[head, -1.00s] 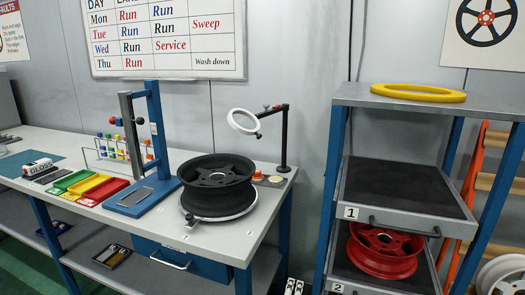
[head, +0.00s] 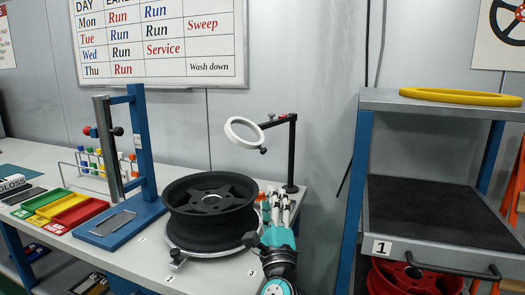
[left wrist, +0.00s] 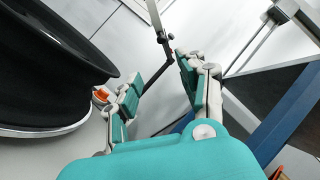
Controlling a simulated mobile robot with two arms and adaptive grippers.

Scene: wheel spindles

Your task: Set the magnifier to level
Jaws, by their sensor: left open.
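The magnifier (head: 244,132) is a white ring on a black arm and post (head: 292,155) at the bench's right end, in the head view. Its ring is tilted, facing partly forward. My left gripper (head: 276,203) is teal and grey, below and right of the ring, just in front of the post and apart from the ring. In the left wrist view its fingers (left wrist: 159,70) are spread and empty, with a dark jointed rod (left wrist: 163,42) beyond them; the ring cannot be made out there. My right gripper is not in view.
A black wheel (head: 211,205) on a round turntable stands close left of my left gripper. A blue stand (head: 146,150) and colored trays (head: 75,210) are farther left. A shelf unit (head: 363,190) with a yellow ring (head: 460,97) and a red wheel (head: 405,280) stands right.

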